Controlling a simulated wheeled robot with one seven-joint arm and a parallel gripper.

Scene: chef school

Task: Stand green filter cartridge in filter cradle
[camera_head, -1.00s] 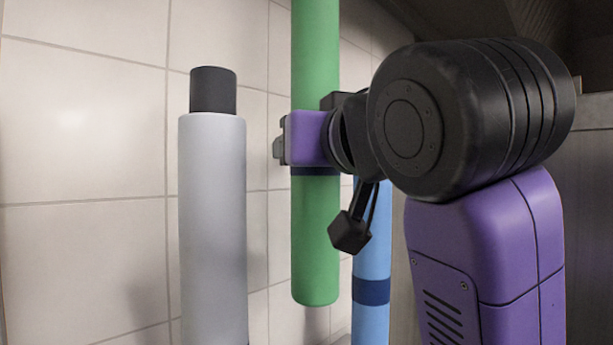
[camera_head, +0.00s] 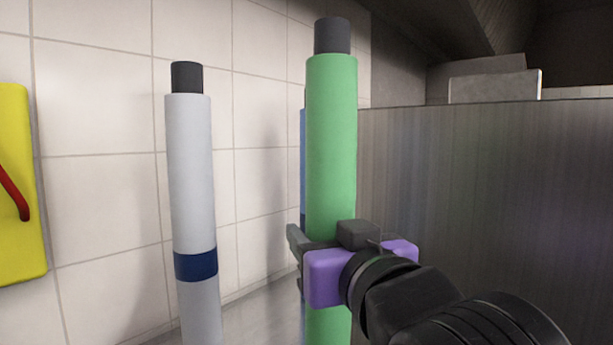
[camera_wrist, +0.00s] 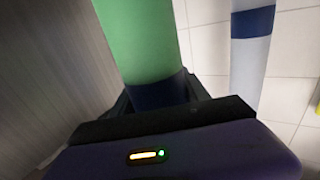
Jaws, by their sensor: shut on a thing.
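The green filter cartridge (camera_head: 331,150) stands upright in my gripper (camera_head: 318,245), a tall cylinder with a dark grey top. My gripper is shut around it near its dark blue band. The wrist view also shows the green cartridge (camera_wrist: 140,40) rising from between the fingers, with the blue band (camera_wrist: 160,92) at the grip. The cartridge's lower end is out of the head view, so I cannot tell whether it touches anything. No filter cradle can be made out in either view.
A white cartridge (camera_head: 190,170) with a blue band stands upright to the left. A blue cartridge (camera_head: 303,165) is mostly hidden behind the green one. A tiled wall (camera_head: 100,130) is behind, a metal panel (camera_head: 470,200) right, and a yellow item (camera_head: 15,180) at the left edge.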

